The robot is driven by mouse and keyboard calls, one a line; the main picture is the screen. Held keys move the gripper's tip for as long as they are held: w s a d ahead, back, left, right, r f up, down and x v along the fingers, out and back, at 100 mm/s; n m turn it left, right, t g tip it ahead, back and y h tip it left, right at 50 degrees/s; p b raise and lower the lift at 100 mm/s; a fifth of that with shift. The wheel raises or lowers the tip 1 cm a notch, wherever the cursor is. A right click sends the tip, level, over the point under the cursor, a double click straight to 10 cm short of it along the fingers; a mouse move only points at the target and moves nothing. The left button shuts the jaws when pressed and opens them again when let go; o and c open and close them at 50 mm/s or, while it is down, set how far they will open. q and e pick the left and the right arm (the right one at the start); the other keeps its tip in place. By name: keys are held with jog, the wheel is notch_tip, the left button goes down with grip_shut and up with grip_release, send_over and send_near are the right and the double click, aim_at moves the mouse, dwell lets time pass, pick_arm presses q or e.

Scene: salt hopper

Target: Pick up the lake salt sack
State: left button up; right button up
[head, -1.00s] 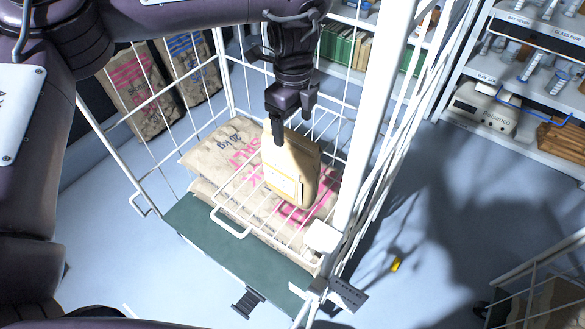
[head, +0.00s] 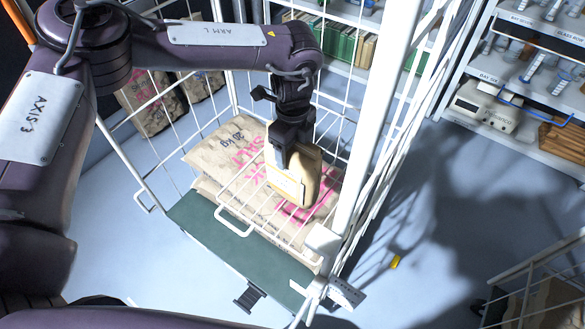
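A small tan paper sack (head: 305,180) with a pale label stands in the white wire cage trolley, above larger sacks and beside a wire rack. I cannot read its label or confirm it is the lake salt sack. My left gripper (head: 284,158) is at its top from above. One dark finger lies across the sack's near face; the other is hidden, so its grip is unclear. A large sack (head: 222,150) marked in pink, with "20 kg", lies beneath, on another sack. My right gripper is not in view.
The cage's white post (head: 368,125) stands close to the right of the sack. A green board (head: 210,235) forms the cage's front edge. More sacks (head: 148,105) stand at the back left. Shelves with a white device (head: 485,108) are at the right.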

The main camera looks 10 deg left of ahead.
pick_arm(q)
grip_shut()
jog(key=shift+w+r, duration=0.15)
jog(key=shift+w, duration=0.15)
